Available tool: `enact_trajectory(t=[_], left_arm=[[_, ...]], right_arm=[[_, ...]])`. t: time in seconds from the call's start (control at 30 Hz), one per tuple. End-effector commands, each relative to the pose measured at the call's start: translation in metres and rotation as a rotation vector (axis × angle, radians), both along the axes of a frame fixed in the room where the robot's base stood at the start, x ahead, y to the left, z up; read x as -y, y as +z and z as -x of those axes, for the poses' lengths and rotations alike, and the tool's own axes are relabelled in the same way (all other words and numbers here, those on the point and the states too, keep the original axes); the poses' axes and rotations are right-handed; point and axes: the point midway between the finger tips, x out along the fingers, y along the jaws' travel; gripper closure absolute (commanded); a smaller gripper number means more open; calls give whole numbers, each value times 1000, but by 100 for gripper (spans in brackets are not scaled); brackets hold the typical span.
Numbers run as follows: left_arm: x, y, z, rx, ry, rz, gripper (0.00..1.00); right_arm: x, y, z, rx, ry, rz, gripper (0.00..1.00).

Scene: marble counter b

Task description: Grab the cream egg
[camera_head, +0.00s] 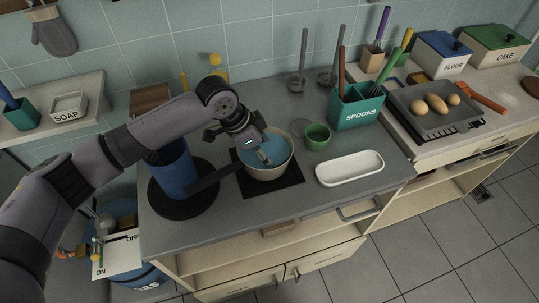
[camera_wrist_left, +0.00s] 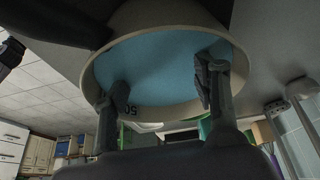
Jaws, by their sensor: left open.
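Three eggs lie on a dark tray (camera_head: 411,97) at the right of the head view: a left egg (camera_head: 418,107), a middle egg (camera_head: 436,103) and a right egg (camera_head: 454,99). All are tan to cream, and I cannot tell surely which is the cream one. My left gripper (camera_head: 264,157) is far to their left, pointing down at a cream pot with a blue inside (camera_head: 285,165). In the left wrist view its two fingers (camera_wrist_left: 162,92) are apart, in front of the pot's blue inside (camera_wrist_left: 155,65). No egg shows between them. My right gripper is not seen.
A tall blue container (camera_head: 177,172) stands left of the pot. A green cup (camera_head: 317,137), a white oval dish (camera_head: 350,168) and a teal spoons holder (camera_head: 356,110) with tall utensils stand between the pot and the eggs. An orange-handled tool (camera_head: 486,99) lies right of the tray.

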Motion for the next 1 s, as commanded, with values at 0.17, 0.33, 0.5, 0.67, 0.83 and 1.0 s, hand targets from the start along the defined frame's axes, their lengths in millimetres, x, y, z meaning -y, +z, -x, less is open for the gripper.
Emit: enact_trajectory(t=[0.17, 0.33, 0.5, 0.67, 0.83, 1.0], left_arm=[[8, -16, -2, -1, 0, 0, 46], [8, -19, -3, 1, -1, 0, 46], [8, -18, -3, 1, 0, 0, 52], [8, -18, -3, 1, 0, 0, 62], [8, -18, -3, 1, 0, 1, 70], [8, -17, -3, 1, 0, 1, 70]], right_arm=[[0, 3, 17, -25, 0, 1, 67], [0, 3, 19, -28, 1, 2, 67], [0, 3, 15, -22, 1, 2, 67], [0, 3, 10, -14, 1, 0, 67], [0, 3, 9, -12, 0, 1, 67], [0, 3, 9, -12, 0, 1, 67]])
